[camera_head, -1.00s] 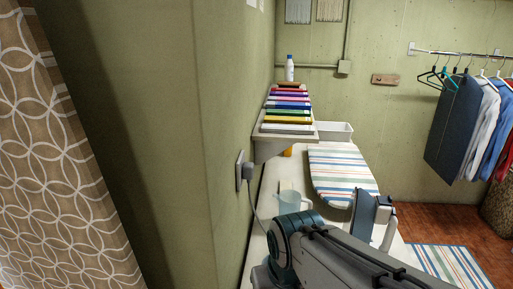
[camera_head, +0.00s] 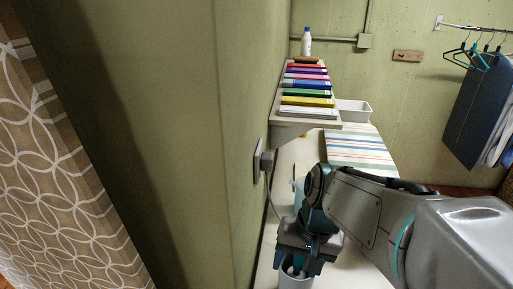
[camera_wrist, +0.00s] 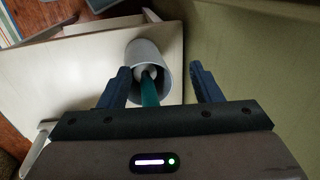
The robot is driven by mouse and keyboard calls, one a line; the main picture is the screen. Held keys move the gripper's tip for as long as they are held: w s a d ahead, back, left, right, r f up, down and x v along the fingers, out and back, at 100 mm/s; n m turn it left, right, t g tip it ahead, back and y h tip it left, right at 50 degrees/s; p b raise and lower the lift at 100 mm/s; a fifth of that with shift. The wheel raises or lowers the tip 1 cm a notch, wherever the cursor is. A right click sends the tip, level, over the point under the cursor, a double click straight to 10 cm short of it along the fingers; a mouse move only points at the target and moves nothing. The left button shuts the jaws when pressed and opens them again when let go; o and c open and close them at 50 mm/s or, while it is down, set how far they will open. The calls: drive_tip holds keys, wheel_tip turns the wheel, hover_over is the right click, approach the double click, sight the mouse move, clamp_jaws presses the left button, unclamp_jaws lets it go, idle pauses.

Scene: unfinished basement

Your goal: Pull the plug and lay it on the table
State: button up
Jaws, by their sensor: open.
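The grey plug (camera_head: 268,160) sits in the wall outlet plate (camera_head: 257,162) on the green wall, its cord hanging down toward the table. The pale table (camera_head: 335,272) runs along the wall below it; it also shows in the wrist view (camera_wrist: 75,75). My gripper (camera_head: 297,266) is below the plug, pointing down over the table, apart from the plug. In the wrist view my gripper (camera_wrist: 162,82) is open, with a grey cup (camera_wrist: 147,57) showing between and beyond its fingers. A teal handle (camera_wrist: 150,90) stands in the cup. The plug is not visible in the wrist view.
A shelf with a row of coloured items (camera_head: 308,90) and a white bottle (camera_head: 306,42) juts from the wall beyond the plug. Clothes hang at right (camera_head: 475,115).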

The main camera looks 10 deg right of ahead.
drive_tip(key=w+a+r+m+g+y+p, duration=0.2)
drive_tip(key=w+r+m+y+p, duration=0.15)
drive_tip(key=m+y, duration=0.2)
drive_tip(key=m+t+y+p, duration=0.5)
drive_tip(key=m+t+y, duration=0.2)
drive_tip(key=m+y, duration=0.45)
approach(267, 162)
drive_tip(key=w+d+m+h, duration=0.1)
drive_tip(key=h, duration=0.1)
drive_tip(key=shift+d+r, duration=0.15)
drive_tip(key=shift+r, duration=0.1)
drive_tip(key=x, duration=0.9)
clamp_jaws()
